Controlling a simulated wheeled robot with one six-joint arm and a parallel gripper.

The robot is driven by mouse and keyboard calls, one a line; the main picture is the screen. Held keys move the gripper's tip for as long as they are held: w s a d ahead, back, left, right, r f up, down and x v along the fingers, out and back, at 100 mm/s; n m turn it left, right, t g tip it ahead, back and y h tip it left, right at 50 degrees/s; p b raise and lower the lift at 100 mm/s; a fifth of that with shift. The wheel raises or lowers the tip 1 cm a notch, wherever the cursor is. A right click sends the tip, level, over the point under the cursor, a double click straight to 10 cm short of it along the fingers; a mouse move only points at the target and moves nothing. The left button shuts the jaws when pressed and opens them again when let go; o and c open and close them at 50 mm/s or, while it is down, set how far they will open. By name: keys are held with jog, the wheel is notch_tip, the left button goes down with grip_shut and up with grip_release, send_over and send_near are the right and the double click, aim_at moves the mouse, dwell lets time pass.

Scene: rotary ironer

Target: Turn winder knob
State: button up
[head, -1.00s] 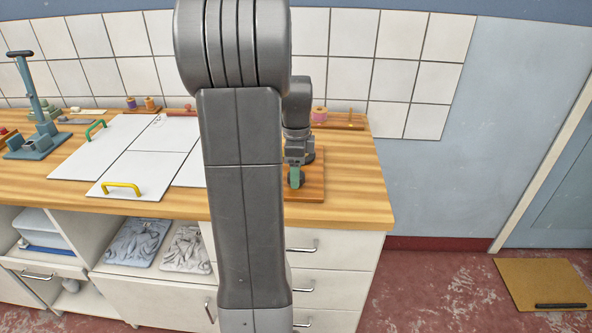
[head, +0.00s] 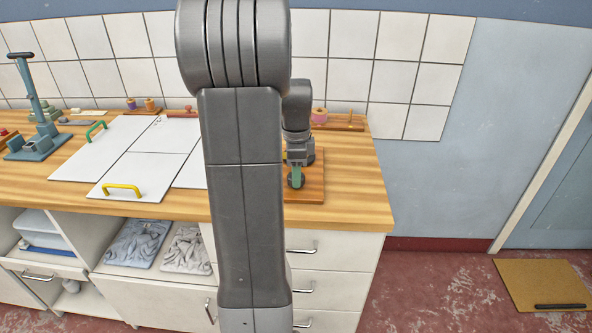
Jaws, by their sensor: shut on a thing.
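The wooden board of the winder (head: 312,188) lies at the right end of the worktop, partly hidden behind my upright arm. My gripper (head: 297,175) points down over this board. It is shut on the winder knob (head: 297,183), a small dark piece low at the fingertips. A narrow green part shows at the same spot. The fingers and most of the knob are too small and too covered to make out in detail.
A pink spool (head: 319,114) stands on a small wooden rack behind the gripper. White panels with a yellow handle (head: 122,189) and a green handle (head: 96,129) cover the worktop left of my arm. Bare wood (head: 352,185) lies to the right of the board.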

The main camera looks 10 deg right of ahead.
jog(key=n+p, duration=0.1)
jog(key=n, duration=0.4)
jog(key=shift+r+p, duration=0.1)
jog(key=shift+p, duration=0.25)
jog(key=n+p, duration=0.1)
jog(key=n, duration=0.3)
jog(key=shift+n, duration=0.4)
jog(key=n, duration=0.4)
jog(key=shift+p, duration=0.35)
jog(key=n, duration=0.4)
jog(key=shift+n, duration=0.3)
jog(key=o, duration=1)
jog(key=shift+c, duration=0.2)
notch_tip(320, 180, up, 14)
